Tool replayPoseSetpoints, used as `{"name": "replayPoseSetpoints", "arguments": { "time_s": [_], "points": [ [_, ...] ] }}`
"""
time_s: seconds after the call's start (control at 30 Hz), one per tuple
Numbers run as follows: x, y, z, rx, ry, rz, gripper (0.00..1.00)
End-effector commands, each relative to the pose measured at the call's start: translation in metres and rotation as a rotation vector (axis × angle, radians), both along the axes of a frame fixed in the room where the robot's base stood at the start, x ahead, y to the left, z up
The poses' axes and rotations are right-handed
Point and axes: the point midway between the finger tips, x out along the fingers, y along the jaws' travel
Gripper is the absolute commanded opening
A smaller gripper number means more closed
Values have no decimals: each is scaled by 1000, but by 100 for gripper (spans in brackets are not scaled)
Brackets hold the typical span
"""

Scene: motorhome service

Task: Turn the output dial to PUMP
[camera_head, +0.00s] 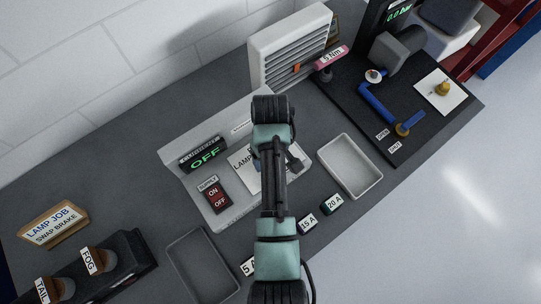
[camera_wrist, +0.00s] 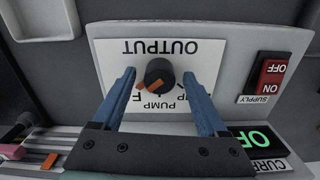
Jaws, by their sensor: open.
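The output dial (camera_wrist: 160,72) is a dark round knob with an orange pointer on a white card (camera_wrist: 115,52) marked OUTPUT, upside down in the wrist view. The pointer slants to the lower left there; I cannot tell for sure which label it marks. The word PUMP (camera_wrist: 158,106) is printed below the dial in that view, with other labels partly hidden. My gripper (camera_wrist: 159,76) is open, its blue fingers on either side of the dial; contact is not clear. In the head view my arm hides most of the dial; the panel (camera_head: 228,213) shows.
A supply switch (camera_head: 214,195) and a current display (camera_head: 203,154) reading OFF sit left on the panel. An empty tray (camera_head: 371,190) lies right, another (camera_head: 177,252) front left. Fuse blocks (camera_head: 332,204) lie along the front. A louvred box (camera_head: 262,62) stands behind.

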Motion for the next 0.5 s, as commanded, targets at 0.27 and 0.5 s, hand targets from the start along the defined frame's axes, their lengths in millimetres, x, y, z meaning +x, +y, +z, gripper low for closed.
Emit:
{"name": "replayPoseSetpoints", "arguments": {
  "time_s": [0.27,0.5],
  "points": [
    [0,0,-8,0,0,0,76],
    [0,0,-8,0,0,0,56]
  ]
}}
